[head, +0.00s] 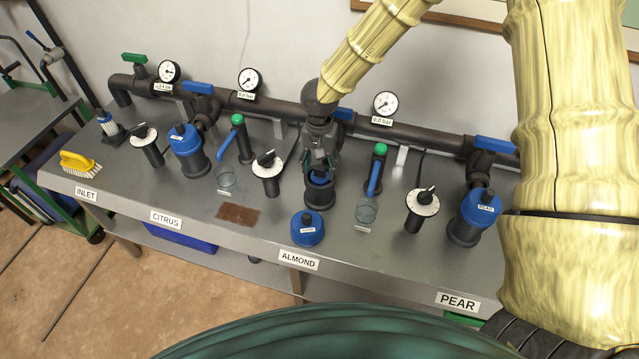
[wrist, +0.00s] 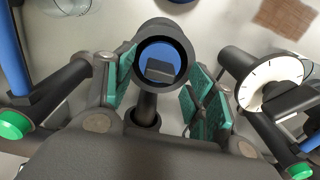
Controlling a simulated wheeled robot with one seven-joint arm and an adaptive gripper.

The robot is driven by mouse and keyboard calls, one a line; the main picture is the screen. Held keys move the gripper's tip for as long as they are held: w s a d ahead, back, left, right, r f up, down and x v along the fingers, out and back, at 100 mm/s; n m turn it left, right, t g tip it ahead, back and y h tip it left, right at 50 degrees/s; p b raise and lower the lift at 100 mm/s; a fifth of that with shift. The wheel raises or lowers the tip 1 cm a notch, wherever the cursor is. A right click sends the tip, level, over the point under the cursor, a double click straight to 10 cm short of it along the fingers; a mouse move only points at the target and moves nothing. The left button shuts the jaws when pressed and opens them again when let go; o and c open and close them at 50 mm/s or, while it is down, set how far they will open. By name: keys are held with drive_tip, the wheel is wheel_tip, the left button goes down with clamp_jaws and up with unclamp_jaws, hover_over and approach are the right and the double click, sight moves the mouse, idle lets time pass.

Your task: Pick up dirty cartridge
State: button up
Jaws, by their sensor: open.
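The ALMOND filter housing (head: 319,195) stands uncapped on the bench. In it shows the blue top of a cartridge (head: 320,177), taken to be the dirty one; its body is hidden inside. In the wrist view the blue cartridge top with a dark grip (wrist: 160,68) sits within the dark housing rim (wrist: 140,50). My gripper (head: 321,160) is directly over the housing, pointing down. Whether the pads touch anything cannot be told.
The removed blue cap (head: 307,229) lies in front of the housing. A dial valve (head: 267,172) and a blue-handled valve (head: 376,172) flank the housing. The pipe (head: 280,106) runs behind.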

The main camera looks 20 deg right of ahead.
drive_tip(key=shift+f, duration=0.85)
drive_tip(key=shift+c, duration=0.2)
clamp_jaws()
